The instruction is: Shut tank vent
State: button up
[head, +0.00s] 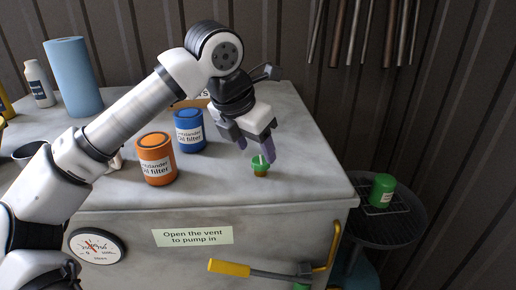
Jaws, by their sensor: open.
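The tank vent shows in the head view as a small green cap (259,161) on a short brass-coloured stem (261,173). It stands on the worktop near the front right edge. My gripper (256,151) points down at the cap with its purple-grey fingers apart. One fingertip is beside or just in front of the cap's upper right. The other is a little higher, to the left. I cannot tell whether either finger touches the cap.
An orange oil filter can (156,160) and a blue oil filter can (189,131) stand left of the vent. A yellow-handled lever (230,268) and a gauge (97,246) are on the tank's front. A green can (382,190) sits on a round stand (405,222) at right.

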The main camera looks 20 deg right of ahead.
aim_at(260, 160)
jog(key=shift+p+x, duration=0.35)
jog(key=shift+x, duration=1.35)
jog(key=c, duration=1)
